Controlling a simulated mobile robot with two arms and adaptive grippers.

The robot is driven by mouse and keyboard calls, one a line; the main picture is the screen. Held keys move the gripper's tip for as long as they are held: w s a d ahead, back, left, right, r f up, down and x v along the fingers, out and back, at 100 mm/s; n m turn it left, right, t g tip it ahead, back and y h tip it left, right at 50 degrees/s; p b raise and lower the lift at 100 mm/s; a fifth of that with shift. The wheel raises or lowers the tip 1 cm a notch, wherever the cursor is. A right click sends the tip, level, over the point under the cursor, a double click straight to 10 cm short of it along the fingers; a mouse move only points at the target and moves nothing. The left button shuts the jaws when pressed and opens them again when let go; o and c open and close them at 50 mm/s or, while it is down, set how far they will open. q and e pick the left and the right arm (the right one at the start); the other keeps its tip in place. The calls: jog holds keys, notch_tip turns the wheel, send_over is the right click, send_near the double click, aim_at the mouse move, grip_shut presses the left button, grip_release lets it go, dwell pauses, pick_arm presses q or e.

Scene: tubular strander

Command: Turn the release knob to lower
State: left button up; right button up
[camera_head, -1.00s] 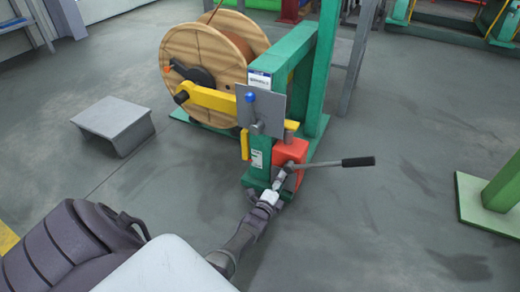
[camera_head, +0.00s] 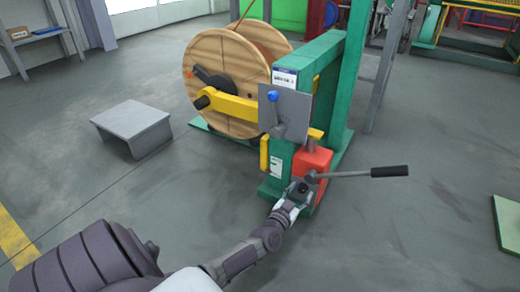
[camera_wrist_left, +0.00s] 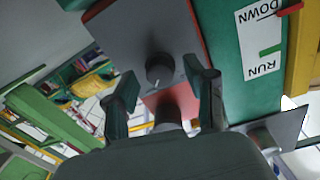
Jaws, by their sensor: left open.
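The red hand-pump jack (camera_head: 318,162) stands at the foot of the green frame (camera_head: 282,125), its lever with a black grip (camera_head: 390,171) reaching right. My left gripper (camera_head: 298,190) is low at the jack's near side. In the left wrist view, a dark round knob (camera_wrist_left: 160,68) with a small white mark sits on a grey face with red edges. My left gripper (camera_wrist_left: 165,98) is open, its fingers to either side of and just short of the knob, apart from it. In the head view I cannot make out the knob. My right gripper is not in view.
A wooden reel (camera_head: 225,88) with a yellow arm (camera_head: 232,106) stands behind the frame. A grey step (camera_head: 133,128) is at the left. A RUN/DOWN label (camera_wrist_left: 260,40) is on the green post. The floor (camera_head: 410,235) at the right front is mostly clear.

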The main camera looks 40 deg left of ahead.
pick_arm(q)
jog(key=s+d+r+g+h+p, duration=0.1)
jog(key=s+d+r+g+p, duration=0.1)
jog(key=s+p, duration=0.7)
jog(key=s+d+r+m+g+h+p, duration=0.1)
jog(key=s+d+r+g+p, duration=0.2)
jog(key=s+p, duration=0.7)
jog(key=s+d+r+m+g+h+p, duration=0.1)
jog(key=s+d+r+g+p, duration=0.2)
jog(key=s+p, duration=0.7)
jog(key=d+p, duration=0.2)
jog(key=p, duration=0.8)
jog(key=shift+s+d+g+h, duration=0.15)
jog(key=shift+d+g+h, duration=0.15)
jog(key=shift+d+h, duration=0.1)
